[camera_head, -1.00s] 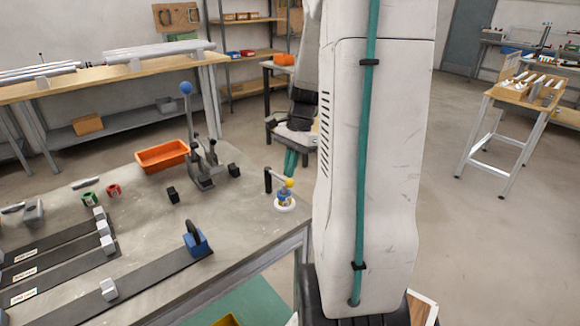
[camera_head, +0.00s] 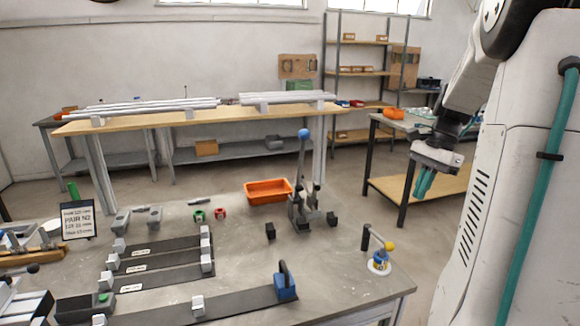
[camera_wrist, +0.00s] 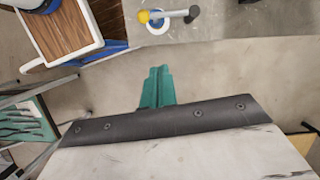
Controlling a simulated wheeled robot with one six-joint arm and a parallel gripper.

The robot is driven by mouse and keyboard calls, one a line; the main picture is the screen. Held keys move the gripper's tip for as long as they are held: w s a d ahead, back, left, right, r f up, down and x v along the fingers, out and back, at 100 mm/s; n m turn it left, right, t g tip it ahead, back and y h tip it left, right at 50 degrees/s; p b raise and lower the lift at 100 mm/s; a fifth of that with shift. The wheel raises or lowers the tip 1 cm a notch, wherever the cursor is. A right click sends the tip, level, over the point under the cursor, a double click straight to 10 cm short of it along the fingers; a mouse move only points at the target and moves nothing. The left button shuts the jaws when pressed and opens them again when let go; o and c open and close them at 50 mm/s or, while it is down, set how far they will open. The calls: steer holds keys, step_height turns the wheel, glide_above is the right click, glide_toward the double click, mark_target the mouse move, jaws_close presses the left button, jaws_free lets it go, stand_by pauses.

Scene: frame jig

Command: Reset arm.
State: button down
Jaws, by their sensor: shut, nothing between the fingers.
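My gripper (camera_head: 424,186) hangs beyond the right side of the jig table, in front of the wooden bench at the back right. Its teal fingers point down and touch nothing. In the wrist view the teal fingers (camera_wrist: 157,88) are together, with nothing between them. My white arm fills the right of the head view and folds down from the top to the gripper.
The jig table (camera_head: 345,290) carries dark rails, an orange bin (camera_head: 268,191), a clamp with a blue-knobbed lever (camera_head: 303,160) and a yellow-knobbed post (camera_head: 381,256) near its right corner. A wooden bench (camera_head: 400,190) stands behind my gripper. Open floor lies between them.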

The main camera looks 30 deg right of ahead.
steer(key=s+a+n+h, duration=0.1)
steer(key=s+a+n, duration=0.2)
steer(key=a+n, duration=0.3)
steer(key=s+a+n+h, duration=0.1)
steer(key=s+a+n, duration=0.3)
steer(key=a, duration=1.1)
steer(key=s+a+n+t+h, duration=0.1)
steer(key=s+a+n, duration=0.3)
steer(key=a+n, duration=0.5)
steer(key=a, duration=0.2)
steer(key=shift+a+r, duration=0.25)
steer(key=shift+a, duration=0.1)
steer(key=shift+s, duration=0.1)
